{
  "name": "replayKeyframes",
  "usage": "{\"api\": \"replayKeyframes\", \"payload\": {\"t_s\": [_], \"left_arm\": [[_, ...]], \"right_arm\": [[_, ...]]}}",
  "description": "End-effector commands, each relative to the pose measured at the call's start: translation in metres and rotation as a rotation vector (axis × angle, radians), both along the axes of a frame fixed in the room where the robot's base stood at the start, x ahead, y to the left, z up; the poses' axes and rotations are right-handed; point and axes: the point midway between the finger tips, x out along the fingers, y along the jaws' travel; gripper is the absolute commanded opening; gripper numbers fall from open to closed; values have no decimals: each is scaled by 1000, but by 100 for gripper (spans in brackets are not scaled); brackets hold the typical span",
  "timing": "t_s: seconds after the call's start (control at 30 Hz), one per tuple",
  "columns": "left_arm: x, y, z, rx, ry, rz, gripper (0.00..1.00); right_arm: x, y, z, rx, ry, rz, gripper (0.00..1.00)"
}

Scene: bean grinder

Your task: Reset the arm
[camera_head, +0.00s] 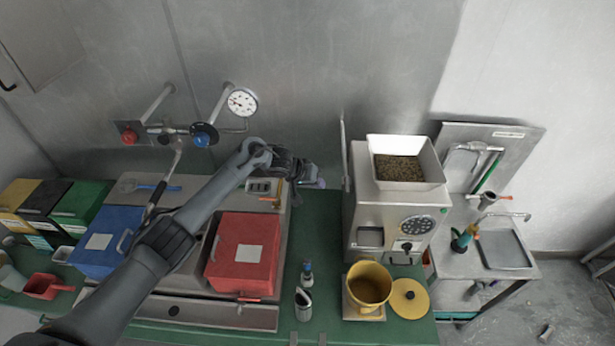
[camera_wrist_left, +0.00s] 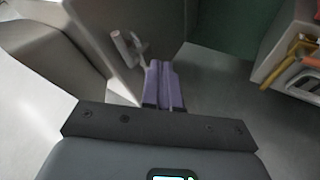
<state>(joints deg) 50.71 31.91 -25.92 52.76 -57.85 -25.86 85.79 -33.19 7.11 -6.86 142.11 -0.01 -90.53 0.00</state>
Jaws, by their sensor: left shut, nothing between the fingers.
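My left arm reaches in from the lower left in the head view, across the sink area. Its gripper (camera_head: 318,183) is in the air above the green counter, left of the grinder (camera_head: 390,215). In the left wrist view the purple fingers (camera_wrist_left: 164,86) lie together, shut with nothing between them. The grinder has a square hopper (camera_head: 430,160) holding beans (camera_head: 400,168). A yellow container (camera_head: 369,285) stands in front of the grinder, with a round yellow lid (camera_head: 409,298) beside it. My right gripper is not in view.
A red box (camera_head: 242,252) and a blue box (camera_head: 103,241) sit below my left arm. A small bottle (camera_head: 307,272) and a metal pitcher (camera_head: 303,303) stand on the green counter. A red scoop (camera_head: 45,287) lies at the left. A pressure gauge (camera_head: 242,102) is on the back wall.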

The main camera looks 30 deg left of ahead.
Motion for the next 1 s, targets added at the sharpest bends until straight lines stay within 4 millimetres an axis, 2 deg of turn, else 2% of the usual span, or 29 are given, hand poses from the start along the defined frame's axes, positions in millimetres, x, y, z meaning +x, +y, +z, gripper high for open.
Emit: {"api": "replayKeyframes", "payload": {"t_s": [0.33, 0.5, 0.6, 0.67, 0.83, 0.93, 1.0], "left_arm": [[-28, 11, 34, 2, -1, 1, 0], [-34, 12, 41, 3, -1, -1, 0], [-36, 7, 37, 18, -7, -14, 0], [-39, -1, 30, 41, -17, -32, 0], [-59, -43, -4, 157, -77, -125, 0], [-84, -76, -26, 247, -121, -188, 0], [-108, -97, -39, 309, -142, -221, 0]], "right_arm": [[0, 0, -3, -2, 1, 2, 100], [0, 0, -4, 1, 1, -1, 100], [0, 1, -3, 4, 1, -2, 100], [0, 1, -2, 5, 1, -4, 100], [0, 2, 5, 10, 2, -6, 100], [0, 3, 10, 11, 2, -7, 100], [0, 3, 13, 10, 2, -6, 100]]}}
